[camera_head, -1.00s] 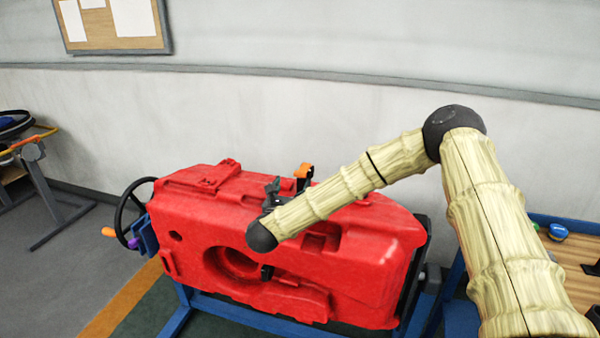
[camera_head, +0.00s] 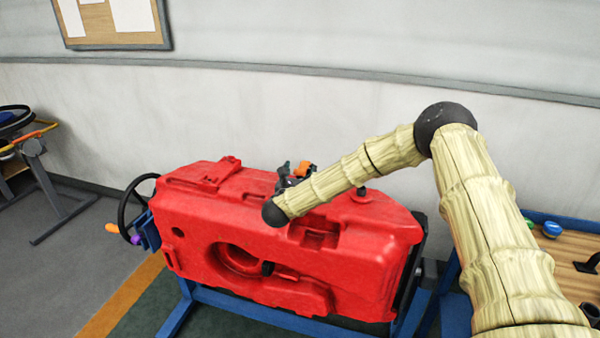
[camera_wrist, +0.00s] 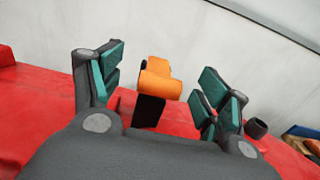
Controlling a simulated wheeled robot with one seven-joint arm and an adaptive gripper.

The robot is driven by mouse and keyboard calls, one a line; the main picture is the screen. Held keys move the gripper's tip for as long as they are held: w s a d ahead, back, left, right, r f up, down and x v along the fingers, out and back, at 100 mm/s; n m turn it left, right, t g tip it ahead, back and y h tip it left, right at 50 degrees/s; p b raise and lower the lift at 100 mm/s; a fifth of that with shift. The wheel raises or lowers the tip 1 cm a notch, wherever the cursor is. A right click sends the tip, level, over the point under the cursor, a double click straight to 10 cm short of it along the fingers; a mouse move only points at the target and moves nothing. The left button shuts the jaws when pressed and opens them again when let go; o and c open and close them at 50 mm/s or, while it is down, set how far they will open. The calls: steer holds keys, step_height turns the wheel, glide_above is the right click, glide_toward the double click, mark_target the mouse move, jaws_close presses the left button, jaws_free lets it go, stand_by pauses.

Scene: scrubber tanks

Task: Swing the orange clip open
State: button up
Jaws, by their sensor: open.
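The orange clip (camera_wrist: 158,80) stands upright on a dark stem at the top of the red tank (camera_head: 290,262). In the wrist view it lies between the two green-padded fingers of my gripper (camera_wrist: 160,88), with space on both sides and no visible contact. The fingers are spread open and empty. In the head view the clip (camera_head: 303,169) shows just beyond my gripper (camera_head: 290,172), partly hidden by it and my forearm. The foot of the clip is hidden.
The tank rests on a blue frame (camera_head: 240,318). A black handwheel (camera_head: 130,205) is at the tank's left end. A wooden-topped table (camera_head: 570,262) with small items stands at the right. A pale wall (camera_head: 270,110) rises behind the tank.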

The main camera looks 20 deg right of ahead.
steer(key=c, duration=1.5)
